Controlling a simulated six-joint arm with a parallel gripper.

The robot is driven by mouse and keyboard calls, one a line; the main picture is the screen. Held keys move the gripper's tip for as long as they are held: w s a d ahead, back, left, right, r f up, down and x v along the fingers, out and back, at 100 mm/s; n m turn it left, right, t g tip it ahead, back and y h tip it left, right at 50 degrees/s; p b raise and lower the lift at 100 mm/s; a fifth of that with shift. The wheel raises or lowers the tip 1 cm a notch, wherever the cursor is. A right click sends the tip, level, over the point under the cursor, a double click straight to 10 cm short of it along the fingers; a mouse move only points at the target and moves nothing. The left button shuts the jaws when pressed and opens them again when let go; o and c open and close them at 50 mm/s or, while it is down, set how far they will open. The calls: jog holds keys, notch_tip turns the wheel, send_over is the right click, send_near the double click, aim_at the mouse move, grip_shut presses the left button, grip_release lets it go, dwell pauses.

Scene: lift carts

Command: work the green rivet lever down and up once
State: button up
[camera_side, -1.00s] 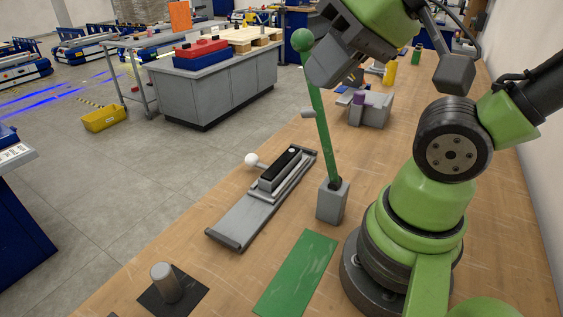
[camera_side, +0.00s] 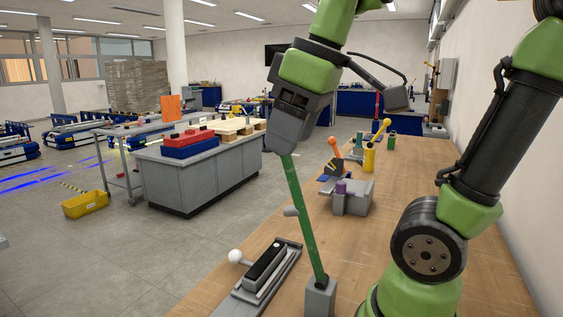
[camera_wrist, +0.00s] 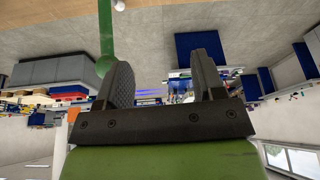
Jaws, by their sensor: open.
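The green rivet lever (camera_side: 296,215) rises from a grey block (camera_side: 320,297) on the bench, leaning slightly left. My gripper (camera_side: 279,138) is at its upper end and hides the ball knob in the side view. In the wrist view, my gripper (camera_wrist: 164,78) is open with two dark ridged fingers and nothing clearly between them. There the lever (camera_wrist: 106,28) and its green ball knob (camera_wrist: 104,65) appear at the left finger, which partly covers the knob. Whether they touch cannot be told.
A grey slide fixture with a white ball handle (camera_side: 236,256) lies left of the lever. Behind are a grey block with a purple piece (camera_side: 341,187), an orange-knobbed lever (camera_side: 334,147) and a yellow cylinder (camera_side: 369,158). The bench between lever and my base is clear.

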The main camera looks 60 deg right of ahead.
jog(key=w+d+r+n+g, duration=0.1)
jog(key=d, duration=0.1)
jog(key=w+d+r+n+g, duration=0.1)
jog(key=w+d+n, duration=0.1)
jog(key=w+d+r+n+g, duration=0.1)
jog(key=d, duration=0.1)
jog(key=shift+w+d+r+n+g+h, duration=0.2)
jog(key=shift+r+n+g+h, duration=0.1)
jog(key=shift+n, duration=0.1)
jog(key=shift+w+d+r+n+g, duration=0.2)
jog(key=shift+d+n+g, duration=0.1)
jog(key=shift+d, duration=0.15)
notch_tip(320, 180, down, 10)
jog(key=shift+a+r, duration=0.1)
